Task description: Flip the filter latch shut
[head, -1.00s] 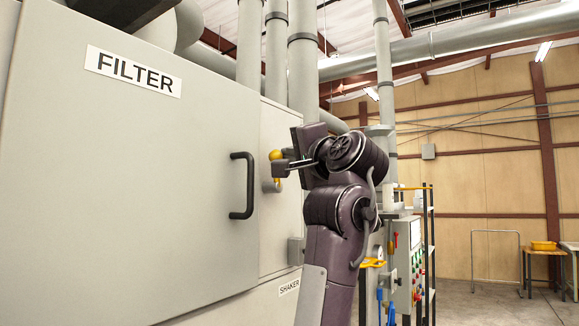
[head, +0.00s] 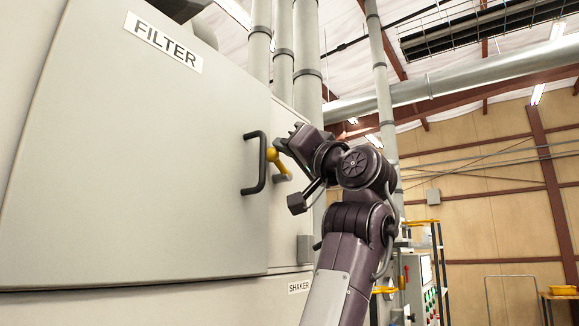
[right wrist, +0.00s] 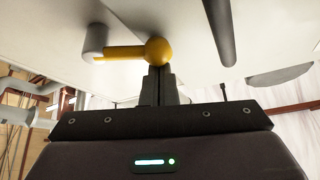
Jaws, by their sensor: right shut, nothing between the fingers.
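The filter latch (head: 277,163) is a yellow lever with a ball end and a grey pivot, mounted just right of the filter door (head: 150,150). In the head view the ball end is up and leans left of the pivot, towards the door handle. In the right wrist view the latch (right wrist: 125,52) reaches from the grey pivot at left to the ball. My right gripper (head: 284,143) is shut and empty beside the ball end. In the right wrist view its fingertips (right wrist: 159,72) are at the ball; I cannot tell if they touch. My left gripper is not in view.
The black door handle (head: 262,164) stands out just left of the latch and also shows in the right wrist view (right wrist: 219,30). A grey bracket (head: 305,249) is on the cabinet below. Pipes (head: 308,70) rise behind. A control panel (head: 420,285) stands at right.

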